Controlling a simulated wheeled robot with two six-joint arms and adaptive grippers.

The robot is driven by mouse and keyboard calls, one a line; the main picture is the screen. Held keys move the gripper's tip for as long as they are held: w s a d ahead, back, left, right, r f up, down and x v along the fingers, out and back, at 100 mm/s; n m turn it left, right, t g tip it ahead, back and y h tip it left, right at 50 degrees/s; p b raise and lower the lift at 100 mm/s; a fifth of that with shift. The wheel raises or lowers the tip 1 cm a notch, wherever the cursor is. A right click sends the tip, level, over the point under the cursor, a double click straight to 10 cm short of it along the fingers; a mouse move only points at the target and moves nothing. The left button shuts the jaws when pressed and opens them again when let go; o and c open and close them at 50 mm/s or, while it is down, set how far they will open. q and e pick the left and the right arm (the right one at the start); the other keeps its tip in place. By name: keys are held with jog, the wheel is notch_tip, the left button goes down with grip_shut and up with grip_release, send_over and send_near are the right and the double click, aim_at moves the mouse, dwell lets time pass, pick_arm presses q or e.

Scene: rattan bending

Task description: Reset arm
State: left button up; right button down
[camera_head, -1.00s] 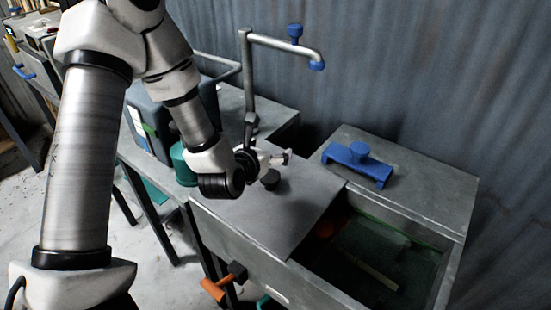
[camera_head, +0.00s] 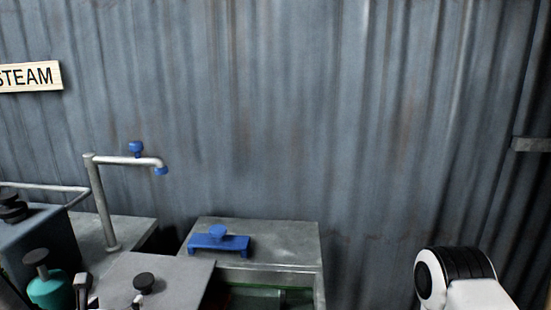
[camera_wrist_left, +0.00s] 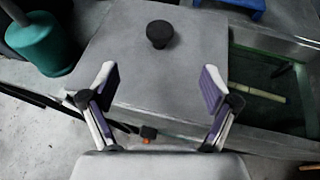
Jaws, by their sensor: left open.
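My left gripper (camera_head: 110,297) shows in part at the bottom left of the head view. In the left wrist view (camera_wrist_left: 158,90) its two fingers are wide apart with nothing between them. It is over the grey metal lid (camera_wrist_left: 185,70), and the black knob (camera_wrist_left: 159,33) of that lid lies beyond the fingertips. A white and black link of my right arm (camera_head: 455,280) shows at the bottom right of the head view. My right gripper is outside both views.
A teal canister (camera_head: 50,289) stands left of the lid. An open trough (camera_wrist_left: 265,90) with a pale stick is on the right. A blue bracket (camera_head: 220,242) lies on the rear box. A bent pipe (camera_head: 103,205) with a blue valve rises behind. A corrugated wall (camera_head: 300,110) closes the back.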

pick_arm(q)
jog(key=s+d+f+m+g, duration=0.25)
jog(key=s+f+m, duration=0.2)
jog(key=f, duration=0.35)
jog(key=s+d+f+m+g+h, duration=0.1)
jog(key=s+d+f+m+g, duration=0.15)
jog(key=s+f, duration=0.4)
jog(key=s+d+f+m+g, duration=0.1)
jog(key=s+f+m+g, duration=0.25)
jog(key=f, duration=0.55)
jog(key=s+d+f+m+g, duration=0.1)
jog(key=s+m, duration=0.5)
jog(key=m, duration=0.7)
jog(key=s+d+f+m+g, duration=0.1)
jog(key=s+f+m+g, duration=0.2)
jog(key=s+m, duration=0.4)
jog(key=f+m, duration=0.1)
jog(key=m, duration=0.5)
jog(key=shift+d+f+h, duration=0.2)
jog(key=shift+f+h, duration=0.05)
jog(key=shift+h, duration=0.15)
jog(key=shift+m+g, duration=0.25)
